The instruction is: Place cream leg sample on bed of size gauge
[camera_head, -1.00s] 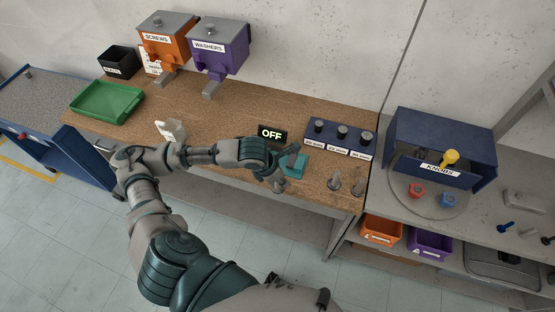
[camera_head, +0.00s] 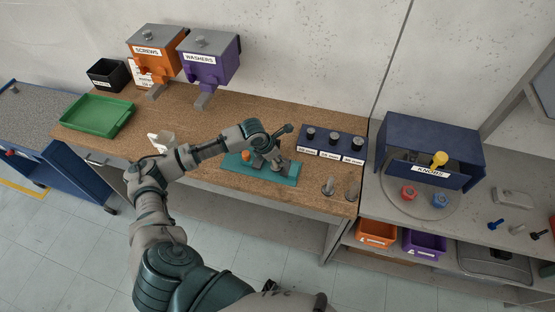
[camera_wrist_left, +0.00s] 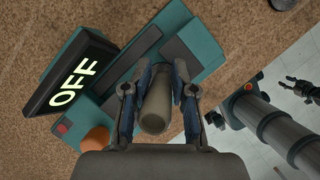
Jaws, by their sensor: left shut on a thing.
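The size gauge has a teal base (camera_head: 285,180), also in the left wrist view (camera_wrist_left: 205,50), with a dark grey bed strip, an orange knob (camera_wrist_left: 96,139) and a display (camera_wrist_left: 70,82) reading OFF. My left gripper (camera_head: 277,164) is over the gauge; in the left wrist view its fingers (camera_wrist_left: 160,88) are shut on the leg sample (camera_wrist_left: 157,108), a dull beige-grey cylinder. The sample overlaps the bed in that view; I cannot tell whether it touches. A dark claw, apparently my right gripper (camera_wrist_left: 300,90), shows small at that view's right edge, its jaw state unclear.
A blue block (camera_head: 333,142) with several dark posts stands behind the gauge. Two grey pegs (camera_head: 328,186) (camera_head: 352,190) stand to its right, near the bench edge. A green tray (camera_head: 97,116) lies at the left. A white holder (camera_head: 160,140) stands left of the gauge.

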